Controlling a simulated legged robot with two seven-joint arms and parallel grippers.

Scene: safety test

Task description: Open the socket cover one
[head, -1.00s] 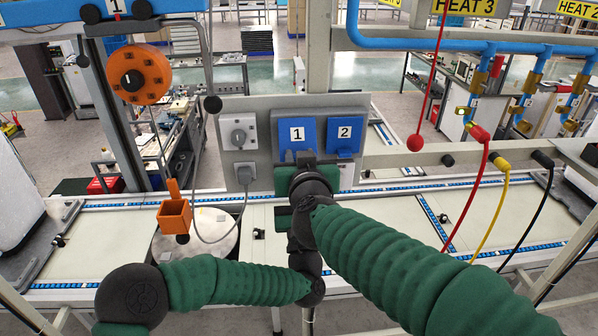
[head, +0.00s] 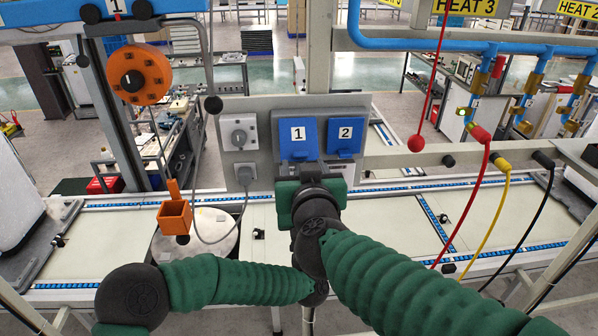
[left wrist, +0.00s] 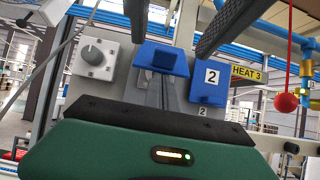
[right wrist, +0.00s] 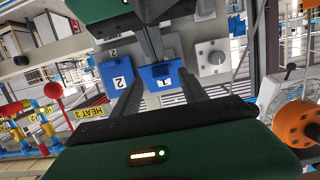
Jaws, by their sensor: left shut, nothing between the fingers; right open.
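The blue socket cover one (head: 299,145) is on the grey wall panel, left of blue cover two (head: 345,147). In the left wrist view cover one (left wrist: 161,58) appears tilted out from the panel, its lower edge towards me. My left gripper (right wrist: 154,48) is shut and empty, its fingers pointing at cover one from below; I cannot tell whether they touch it. My right gripper (right wrist: 160,88) is open, its fingers spread either side of cover one in its wrist view, with nothing held.
A grey rotary switch (head: 239,133) and a plugged socket (head: 245,174) sit left of the covers. A red ball (head: 416,143) hangs on a cord at the right. An orange holder (head: 174,215) stands at the left. The conveyor table (head: 395,230) spreads below the panel.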

